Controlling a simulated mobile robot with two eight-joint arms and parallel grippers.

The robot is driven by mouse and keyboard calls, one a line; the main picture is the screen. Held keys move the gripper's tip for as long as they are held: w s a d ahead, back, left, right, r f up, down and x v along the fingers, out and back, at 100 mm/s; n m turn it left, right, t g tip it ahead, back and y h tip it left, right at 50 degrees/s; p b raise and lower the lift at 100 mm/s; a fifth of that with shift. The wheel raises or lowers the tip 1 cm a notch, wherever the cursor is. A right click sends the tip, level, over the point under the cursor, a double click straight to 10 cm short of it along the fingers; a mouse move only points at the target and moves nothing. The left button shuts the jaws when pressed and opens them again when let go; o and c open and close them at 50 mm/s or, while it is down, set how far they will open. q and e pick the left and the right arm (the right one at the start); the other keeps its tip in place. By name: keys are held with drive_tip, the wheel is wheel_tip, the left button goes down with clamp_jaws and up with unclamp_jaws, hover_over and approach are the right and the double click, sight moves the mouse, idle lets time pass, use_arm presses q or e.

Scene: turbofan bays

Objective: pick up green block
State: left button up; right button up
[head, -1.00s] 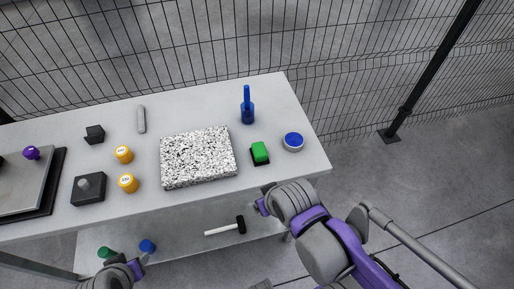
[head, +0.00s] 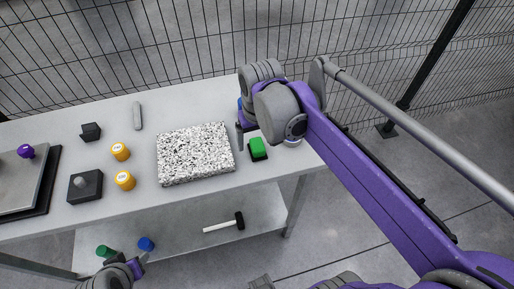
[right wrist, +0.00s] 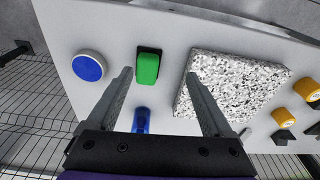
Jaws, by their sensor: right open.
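The green block (head: 258,146) sits on a small black base near the right end of the tabletop. It also shows in the right wrist view (right wrist: 148,68), beyond and between my finger lines. My right gripper (right wrist: 160,76) is open and empty, its fingers apart above the table. In the head view my right gripper (head: 242,136) is beside the block, mostly hidden by my wrist. My left gripper (head: 136,267) is at the bottom left, below the tabletop's front edge; its fingers are too small to read.
A speckled slab (head: 196,154) lies left of the block. A blue-topped round tin (right wrist: 89,66) is on its other side. A blue bottle (right wrist: 142,121) stands behind it, mostly hidden in the head view. A hammer (head: 224,223) lies on the lower shelf.

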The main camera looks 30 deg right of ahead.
drive_tip(key=shift+m+g, duration=0.4)
drive_tip(key=shift+g, duration=0.4)
drive_tip(key=w, duration=0.1)
drive_tip(key=w+d+r, duration=0.1)
drive_tip(key=w+d, duration=0.1)
drive_tip(key=w, duration=0.1)
drive_tip(key=shift+r, duration=0.2)
hover_over(257, 144)
drive_tip(key=f, duration=0.4)
drive_tip(key=shift+a+f+b, duration=0.25)
drive_tip(key=shift+f+b, duration=0.05)
drive_tip(key=f, duration=0.5)
drive_tip(key=shift+d+f, duration=0.3)
drive_tip(key=shift+f, duration=0.05)
clamp_jaws()
